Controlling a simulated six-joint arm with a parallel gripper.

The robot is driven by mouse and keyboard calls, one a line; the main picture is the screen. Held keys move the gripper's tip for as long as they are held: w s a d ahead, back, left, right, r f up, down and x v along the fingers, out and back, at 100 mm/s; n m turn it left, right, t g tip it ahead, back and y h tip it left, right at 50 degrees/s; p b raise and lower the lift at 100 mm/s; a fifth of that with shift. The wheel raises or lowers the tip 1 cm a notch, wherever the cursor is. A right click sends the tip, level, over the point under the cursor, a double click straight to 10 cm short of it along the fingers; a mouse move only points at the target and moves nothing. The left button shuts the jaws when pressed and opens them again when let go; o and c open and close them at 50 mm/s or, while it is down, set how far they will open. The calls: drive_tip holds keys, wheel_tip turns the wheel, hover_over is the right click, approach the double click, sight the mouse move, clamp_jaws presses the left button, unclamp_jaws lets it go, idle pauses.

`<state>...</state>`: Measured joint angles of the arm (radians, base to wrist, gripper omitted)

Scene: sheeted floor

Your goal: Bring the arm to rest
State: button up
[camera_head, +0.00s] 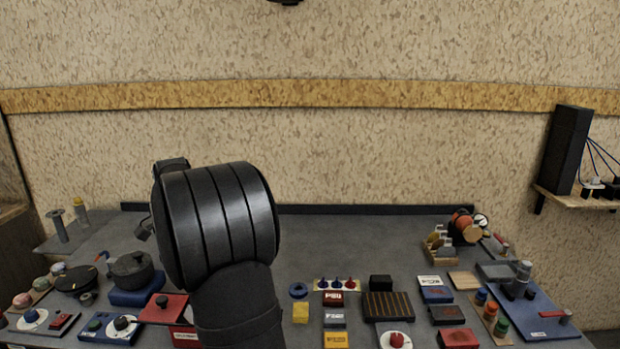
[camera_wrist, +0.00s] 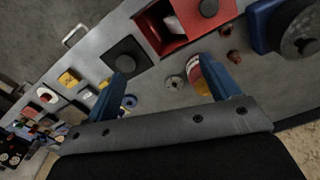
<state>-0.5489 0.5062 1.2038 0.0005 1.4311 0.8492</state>
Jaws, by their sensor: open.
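My gripper (camera_wrist: 162,86) shows in the wrist view as two blue fingers set wide apart on a grey bar. It is open, and nothing is between the fingers except a view of the table beyond. A round red, white and yellow thing (camera_wrist: 197,76) lies behind the right finger, partly covered by it; I cannot tell whether they touch. In the head view my black arm rises in front of the table's left middle, and the gripper's fingers are hidden behind it.
The grey table (camera_head: 330,240) is crowded along its front with blocks, knobs and panels. A pot (camera_head: 131,268) stands at left, a blue board (camera_head: 540,316) at right. The table's back middle is clear. A wall shelf (camera_head: 580,200) holds a black box (camera_head: 566,150).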

wheel_tip(320, 180, down, 11)
idle(0.5)
drive_tip(key=shift+f, duration=0.1)
wheel_tip(320, 180, up, 16)
wheel_tip(320, 180, down, 17)
wheel_tip(320, 180, up, 5)
drive_tip(key=w+d+f, duration=0.2)
drive_tip(key=w+d, duration=0.1)
drive_tip(key=d, duration=0.7)
drive_tip(key=w+d+f, duration=0.2)
drive_tip(key=d+f, duration=0.1)
drive_tip(key=d, duration=0.7)
drive_tip(key=w+d+f, duration=0.2)
drive_tip(key=w+d, duration=0.1)
drive_tip(key=d, duration=0.6)
drive_tip(key=s+a+r+n, duration=0.1)
drive_tip(key=s+a+n, duration=0.1)
drive_tip(key=a, duration=0.4)
drive_tip(key=s+a+r+n, duration=0.1)
drive_tip(key=s+a+n, duration=0.1)
drive_tip(key=a+n, duration=0.2)
drive_tip(key=shift+a+r+n, duration=0.3)
drive_tip(key=shift+a+r, duration=0.05)
drive_tip(key=shift+a, duration=0.55)
